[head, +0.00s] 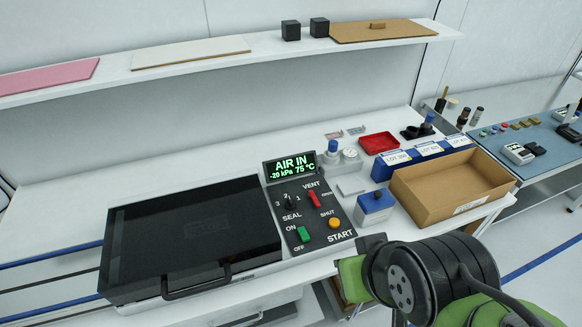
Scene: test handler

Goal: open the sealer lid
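The sealer (275,262) stands on the white bench at the left and middle. Its dark, glossy lid (190,235) lies flat and looks shut. A black bar handle (197,283) runs along the lid's front edge. To its right is a control panel (313,218) with a seal knob (291,203), a red vent switch (314,199), a green on/off switch (303,234) and an orange start button (334,223). The display (290,167) reads "AIR IN -20 kPa 75 °C". My green and black arm is at the lower right, apart from the handle. My gripper fingers do not show.
A cardboard tray (408,208), blue lot boxes (392,164), a blue-lidded container (375,207) and a red tray (379,142) stand right of the panel. A shelf (110,75) runs above the bench. The space directly above the lid is clear.

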